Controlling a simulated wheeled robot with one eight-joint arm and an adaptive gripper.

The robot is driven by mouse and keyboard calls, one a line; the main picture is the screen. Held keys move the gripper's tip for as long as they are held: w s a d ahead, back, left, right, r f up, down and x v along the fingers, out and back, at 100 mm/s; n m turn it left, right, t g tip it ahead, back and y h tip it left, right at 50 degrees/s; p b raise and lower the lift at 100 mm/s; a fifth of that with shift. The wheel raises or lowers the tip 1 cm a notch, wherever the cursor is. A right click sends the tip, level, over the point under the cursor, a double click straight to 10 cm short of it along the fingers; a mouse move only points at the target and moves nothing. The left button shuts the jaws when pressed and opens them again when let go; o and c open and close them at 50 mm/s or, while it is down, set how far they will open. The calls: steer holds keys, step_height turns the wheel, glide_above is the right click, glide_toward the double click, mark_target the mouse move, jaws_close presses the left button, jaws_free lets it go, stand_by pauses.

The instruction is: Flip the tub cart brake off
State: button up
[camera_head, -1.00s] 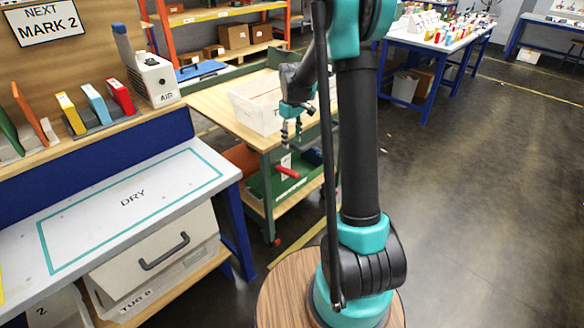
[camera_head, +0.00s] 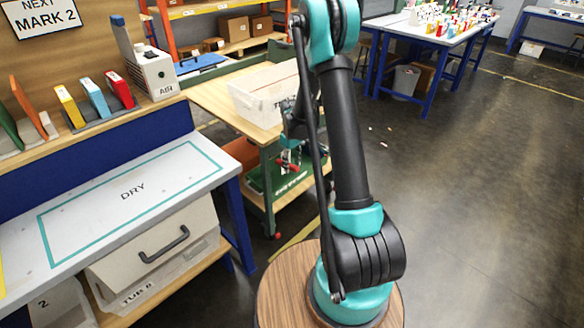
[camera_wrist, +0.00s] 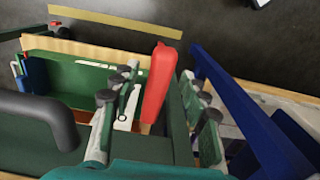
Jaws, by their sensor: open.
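The tub cart (camera_head: 222,97) has a wooden top, a green frame and a white tub (camera_head: 255,100) on top. Its brake lever, with a red handle (camera_wrist: 157,88), stands out from the green cart frame in the wrist view. My gripper (camera_wrist: 160,76) is open, with one finger on each side of the red handle. I cannot tell whether either finger touches it. In the head view my gripper (camera_head: 292,145) is low at the cart's near right side, partly hidden by my own arm. The lever's base is hidden.
A blue-legged bench marked DRY (camera_head: 130,195) stands left of the cart. Its blue leg (camera_wrist: 245,110) shows close on the right in the wrist view. A table with colourful items (camera_head: 440,38) stands at the back. The floor (camera_head: 470,190) to the right is clear.

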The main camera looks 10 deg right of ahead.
steer(key=shift+f, duration=0.95)
jaws_close()
